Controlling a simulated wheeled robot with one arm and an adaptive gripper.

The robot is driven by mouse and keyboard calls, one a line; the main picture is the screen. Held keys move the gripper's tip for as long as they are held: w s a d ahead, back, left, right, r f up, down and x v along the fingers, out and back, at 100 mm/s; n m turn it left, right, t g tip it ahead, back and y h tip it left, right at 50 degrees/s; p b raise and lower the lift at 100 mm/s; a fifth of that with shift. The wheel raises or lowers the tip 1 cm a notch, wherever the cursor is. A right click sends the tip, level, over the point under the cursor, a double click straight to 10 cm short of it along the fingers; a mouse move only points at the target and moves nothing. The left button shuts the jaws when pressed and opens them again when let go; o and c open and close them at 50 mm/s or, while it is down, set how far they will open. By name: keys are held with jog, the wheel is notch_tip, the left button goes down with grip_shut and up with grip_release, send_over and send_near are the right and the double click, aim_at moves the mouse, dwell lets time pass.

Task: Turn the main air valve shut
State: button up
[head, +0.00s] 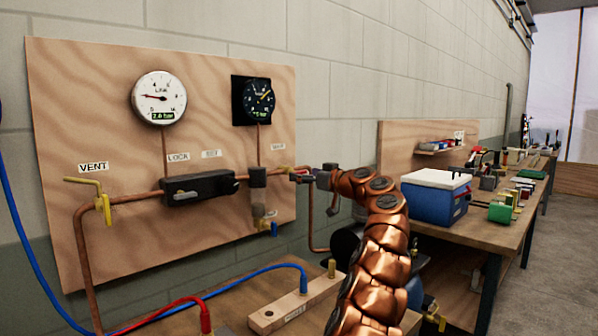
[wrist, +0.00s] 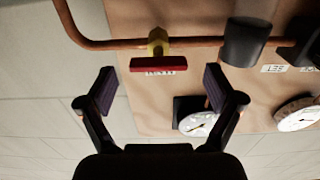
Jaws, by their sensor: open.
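The main air valve has a red lever handle (wrist: 145,64) on a yellow body (wrist: 157,41), set in the copper pipe. In the upside-down wrist view the handle lies roughly parallel to the pipe and partly covers a white label. My gripper (wrist: 158,88) is open, with its two dark fingers apart and nothing between them. The handle appears ahead of the gap, and no contact is visible. In the head view my gripper (head: 316,178) is at the right edge of the plywood panel, close beside the small red valve handle (head: 299,179), which it partly hides.
The plywood panel (head: 105,220) carries a white gauge (head: 159,98), a dark gauge (head: 257,97), a black lockout body (head: 198,188) and a yellow vent valve (head: 103,207). Blue and red hoses cross the bench below. A blue cooler (head: 434,203) stands on the right bench.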

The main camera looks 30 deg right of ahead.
aim_at(298, 172)
jog(key=shift+p+x, duration=0.55)
jog(key=shift+x, duration=1.1)
jog(key=shift+c, duration=0.3)
jog(key=c, duration=1.1)
